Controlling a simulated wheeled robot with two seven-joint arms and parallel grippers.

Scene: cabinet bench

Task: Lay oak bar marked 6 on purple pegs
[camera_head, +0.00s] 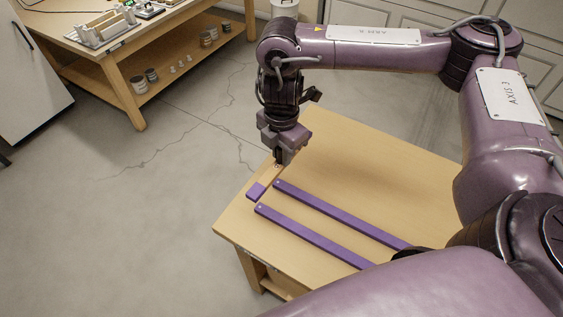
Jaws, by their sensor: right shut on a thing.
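My right gripper (278,160) points down at the table's far left edge. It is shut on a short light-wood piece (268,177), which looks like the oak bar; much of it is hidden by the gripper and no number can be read. A small purple block (256,190) sits at the near end of this piece; I cannot tell whether it is joined to it. No upright purple pegs can be made out. My left gripper is out of view.
Two long purple strips (335,213) (310,236) lie side by side on the light-wood table (350,150), running toward my arm. The table is bare behind them. Another bench (120,60) with items and pots stands at the upper left, across open floor.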

